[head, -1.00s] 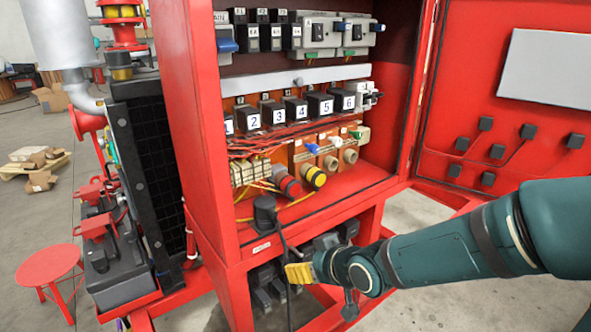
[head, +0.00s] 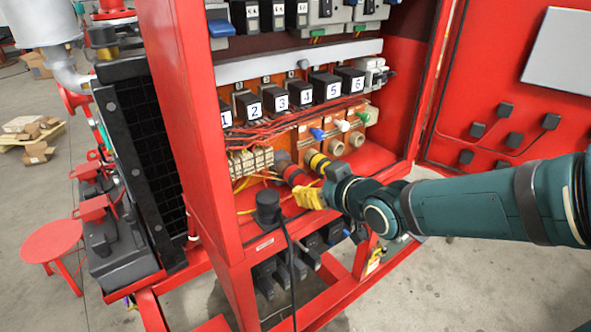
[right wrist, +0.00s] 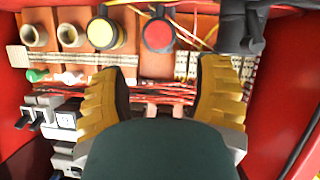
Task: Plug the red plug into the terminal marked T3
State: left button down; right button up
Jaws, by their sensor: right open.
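The red plug (head: 293,175) is a round red piece with a dark collar, low in the cabinet and beside a similar yellow one (head: 318,162). In the right wrist view the red plug (right wrist: 158,36) faces the camera, beyond the fingertips. My right gripper (head: 308,197) has yellow fingers and is at the cabinet opening, just in front of the red plug. In the wrist view it (right wrist: 163,90) is open, with nothing between its fingers. No T3 marking is readable. Pale round sockets (head: 356,139) sit right of the yellow piece. My left gripper is not in view.
A black plug (head: 268,207) with a hanging cable stands on the cabinet's front ledge, left of my gripper. A terminal strip (head: 250,162) and loose red and yellow wires are close by. The red side wall (head: 185,130) bounds the left; the door stands open right.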

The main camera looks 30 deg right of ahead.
aim_at(299, 177)
jog(key=shift+p+x, duration=0.45)
jog(key=shift+x, duration=0.45)
jog(key=b+x, duration=0.1)
jog(key=x, duration=0.5)
jog(key=shift+w+d+f, duration=0.1)
jog(key=shift+w+f, duration=0.1)
jog(key=shift+w, duration=0.1)
jog(key=shift+x, duration=0.8)
jog(key=c, duration=1)
jog(key=o, duration=0.4)
jog(key=c, duration=0.3)
jog(key=shift+s+d+b, duration=0.2)
jog(key=shift+s+b, duration=0.2)
jog(key=shift+s, duration=1.85)
